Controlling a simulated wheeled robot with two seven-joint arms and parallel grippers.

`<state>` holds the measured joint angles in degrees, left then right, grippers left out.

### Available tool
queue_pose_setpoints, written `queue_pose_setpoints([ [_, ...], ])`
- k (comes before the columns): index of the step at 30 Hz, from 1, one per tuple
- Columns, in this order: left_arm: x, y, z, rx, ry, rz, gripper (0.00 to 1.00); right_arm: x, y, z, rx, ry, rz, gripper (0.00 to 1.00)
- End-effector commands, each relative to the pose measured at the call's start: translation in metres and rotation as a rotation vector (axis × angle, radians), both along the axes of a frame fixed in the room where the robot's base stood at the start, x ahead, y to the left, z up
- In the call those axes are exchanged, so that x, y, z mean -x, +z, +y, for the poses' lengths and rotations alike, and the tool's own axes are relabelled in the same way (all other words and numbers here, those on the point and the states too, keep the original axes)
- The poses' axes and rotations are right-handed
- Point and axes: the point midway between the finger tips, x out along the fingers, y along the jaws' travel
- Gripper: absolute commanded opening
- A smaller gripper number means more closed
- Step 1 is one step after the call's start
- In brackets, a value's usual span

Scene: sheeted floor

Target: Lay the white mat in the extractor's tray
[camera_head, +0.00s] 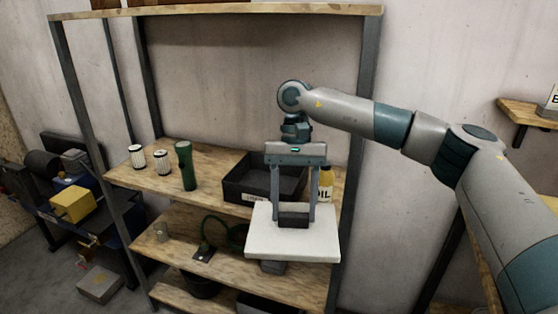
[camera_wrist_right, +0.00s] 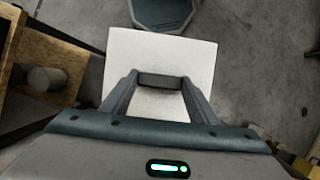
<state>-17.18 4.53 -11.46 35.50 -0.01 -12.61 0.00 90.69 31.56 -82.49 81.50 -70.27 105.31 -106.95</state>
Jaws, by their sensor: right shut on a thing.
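The white mat (camera_head: 265,240) is a flat, pale, roughly square slab. It hangs about level in front of the shelf unit. My right gripper (camera_head: 293,218) points down and is shut on a dark block at the mat's middle, with the mat beneath. In the right wrist view the mat (camera_wrist_right: 190,55) spreads out around the fingers of my right gripper (camera_wrist_right: 160,82), over grey floor. I cannot make out the extractor or its tray in either view. My left gripper is not in view.
The shelf unit (camera_head: 222,190) holds white-and-black cylinders (camera_head: 137,157), a green flashlight-like object (camera_head: 186,165), a black bin (camera_head: 238,180) and a yellow oil bottle (camera_head: 326,180). A yellow block (camera_head: 73,204) sits on machinery at left. A wall shelf (camera_head: 522,112) is at right.

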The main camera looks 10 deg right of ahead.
Motion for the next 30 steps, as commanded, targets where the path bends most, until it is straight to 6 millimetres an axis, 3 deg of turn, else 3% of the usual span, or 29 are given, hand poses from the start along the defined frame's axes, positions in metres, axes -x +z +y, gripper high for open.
queue_pose_setpoints([
  [1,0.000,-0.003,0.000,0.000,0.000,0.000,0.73,0.005,-0.023,-0.005,0.000,0.057,0.009,0.16],
  [3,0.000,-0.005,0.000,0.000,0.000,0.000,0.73,0.010,-0.046,-0.012,-0.003,0.131,0.012,0.16],
  [6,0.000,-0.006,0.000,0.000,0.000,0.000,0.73,0.017,-0.072,-0.019,-0.006,0.222,0.015,0.16],
  [10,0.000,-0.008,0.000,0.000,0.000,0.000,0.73,0.023,-0.093,-0.025,-0.010,0.299,0.019,0.16],
  [21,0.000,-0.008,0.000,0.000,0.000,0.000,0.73,0.026,-0.101,-0.028,-0.012,0.331,0.021,0.16],
  [27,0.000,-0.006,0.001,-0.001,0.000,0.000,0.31,0.027,-0.099,-0.028,-0.011,0.331,0.020,0.16],
  [30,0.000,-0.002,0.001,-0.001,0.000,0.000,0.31,0.031,-0.096,-0.028,-0.010,0.331,0.018,0.16],
])
